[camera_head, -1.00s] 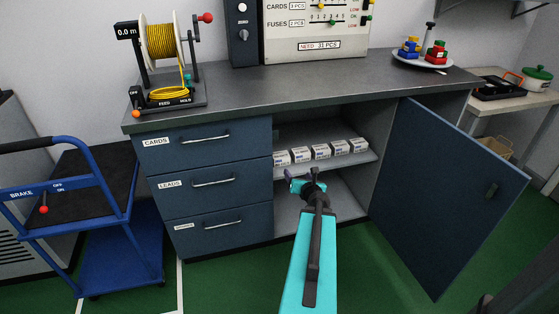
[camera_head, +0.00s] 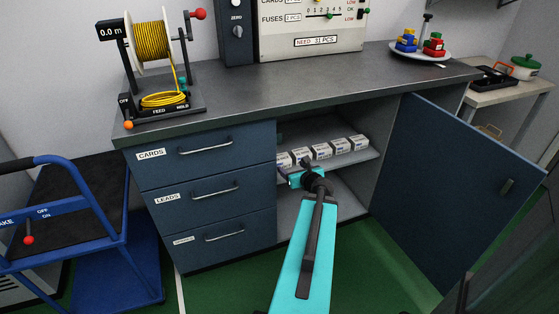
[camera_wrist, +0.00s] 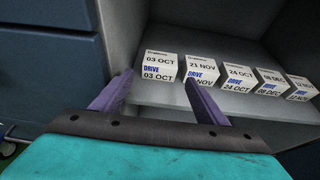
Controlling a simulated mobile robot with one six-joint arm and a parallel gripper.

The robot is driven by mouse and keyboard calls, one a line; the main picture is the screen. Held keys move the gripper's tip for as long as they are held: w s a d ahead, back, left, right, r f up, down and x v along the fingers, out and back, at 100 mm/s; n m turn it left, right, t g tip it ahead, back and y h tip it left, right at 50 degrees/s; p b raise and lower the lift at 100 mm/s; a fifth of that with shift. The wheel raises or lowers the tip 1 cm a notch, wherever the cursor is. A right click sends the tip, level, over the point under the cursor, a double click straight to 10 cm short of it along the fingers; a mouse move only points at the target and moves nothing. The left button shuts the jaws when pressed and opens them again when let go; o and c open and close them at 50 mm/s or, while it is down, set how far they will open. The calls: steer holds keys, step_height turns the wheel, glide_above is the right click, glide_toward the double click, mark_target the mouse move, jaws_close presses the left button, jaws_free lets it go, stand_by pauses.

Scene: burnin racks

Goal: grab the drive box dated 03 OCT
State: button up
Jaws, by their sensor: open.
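The drive box dated 03 OCT (camera_wrist: 160,66) is a white box with black date print and blue DRIVE lettering. It stands at the left end of a row on the cabinet shelf and also shows in the head view (camera_head: 284,160). My gripper (camera_wrist: 158,84) is open and empty, its two purple fingers pointing into the cabinet. In the wrist view the 03 OCT box appears between the fingers, just beyond the tips. The right finger overlaps the lower part of the 21 NOV box (camera_wrist: 202,68) in the picture. In the head view my gripper (camera_head: 292,178) is at the shelf's front left.
More dated boxes stand to the right, including 24 OCT (camera_wrist: 238,76) and 08 DEC (camera_wrist: 270,82). The drawer unit (camera_head: 208,190) borders the opening at left. The open cabinet door (camera_head: 450,190) stands at right. The shelf (camera_head: 350,160) has a bare front strip.

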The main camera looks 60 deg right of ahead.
mark_target(283, 161)
steer(key=shift+w+d, duration=0.1)
steer(key=shift+d, duration=0.05)
steer(key=shift+x, duration=2.15)
steer(key=shift+b+x, duration=0.35)
steer(key=shift+x, duration=1.7)
steer(key=shift+d+f, duration=0.1)
steer(key=shift+b+x, duration=0.3)
steer(key=shift+x, duration=2.2)
steer(key=shift+c, duration=0.2)
